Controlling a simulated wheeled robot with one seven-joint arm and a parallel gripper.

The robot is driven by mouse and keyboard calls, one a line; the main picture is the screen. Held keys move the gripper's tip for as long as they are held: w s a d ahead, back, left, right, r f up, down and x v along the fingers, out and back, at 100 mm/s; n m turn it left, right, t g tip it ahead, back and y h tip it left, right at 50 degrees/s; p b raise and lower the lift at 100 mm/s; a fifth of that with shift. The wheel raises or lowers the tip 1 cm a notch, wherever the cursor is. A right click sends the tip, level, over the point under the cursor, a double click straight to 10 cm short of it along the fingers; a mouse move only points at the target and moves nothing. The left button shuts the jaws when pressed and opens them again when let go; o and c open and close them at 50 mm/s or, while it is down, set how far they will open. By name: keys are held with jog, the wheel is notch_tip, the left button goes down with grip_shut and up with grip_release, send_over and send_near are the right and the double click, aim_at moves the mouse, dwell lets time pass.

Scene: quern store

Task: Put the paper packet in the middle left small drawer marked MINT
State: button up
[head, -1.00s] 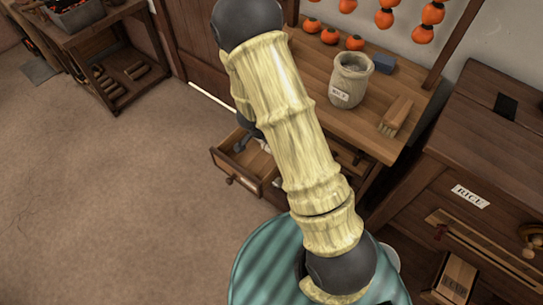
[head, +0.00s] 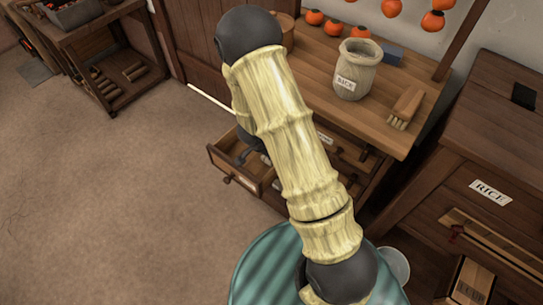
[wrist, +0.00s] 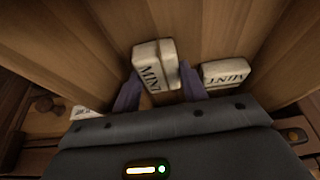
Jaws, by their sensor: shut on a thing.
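The paper packet (wrist: 152,72), pale and marked MINT, stands between the two purple fingers of my gripper (wrist: 158,88) in the wrist view. My gripper is shut on it, inside or just over an open wooden drawer. A second pale packet marked MINT (wrist: 229,73) lies to the right, apart from the held one. The open drawer (head: 232,180) sticks out of the bench's left side in the head view, where my arm hides part of it and the held packet. I cannot tell whether the packet touches the drawer floor.
A dark chest (head: 490,150) marked RICE stands at the right. A striped teal round surface (head: 262,270) is close in front. Open floor lies left.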

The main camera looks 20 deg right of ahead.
jog(key=shift+w+d+f, duration=0.15)
jog(key=shift+w+f, duration=0.05)
jog(key=shift+f, duration=0.25)
jog(key=o, duration=0.8)
jog(key=shift+c, duration=0.2)
jog(key=p+v, duration=0.7)
jog(key=v, duration=0.5)
